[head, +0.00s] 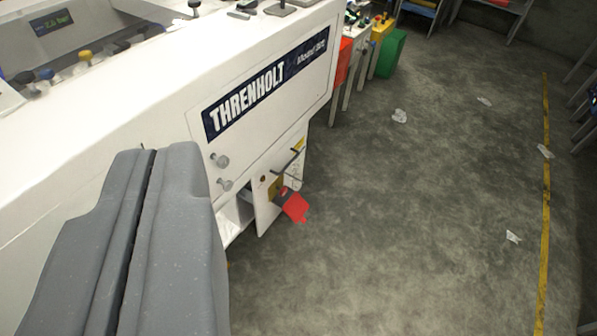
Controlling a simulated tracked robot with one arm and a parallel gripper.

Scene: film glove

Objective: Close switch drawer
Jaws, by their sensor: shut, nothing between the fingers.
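The switch drawer (267,205) sticks out from the lower side of the white THRENHOLT machine (110,115). Its white front panel carries a dark handle (291,163), a yellow patch and a red tag or lock-like piece (294,207). A gap shows between the panel and the machine body, so the drawer stands open. My gripper (147,155) is large and grey in the lower left, its two fingers together with only a thin dark line between them. It is empty and appears to the left of the drawer, nearer the camera. It hides part of the machine's lower side.
Two grey knobs (222,160) stick out of the machine above the drawer. A red bin (342,62) and a green bin (391,53) stand beyond the machine. The concrete floor (410,220) to the right is mostly free, with scattered white scraps (399,116) and a yellow line (545,200).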

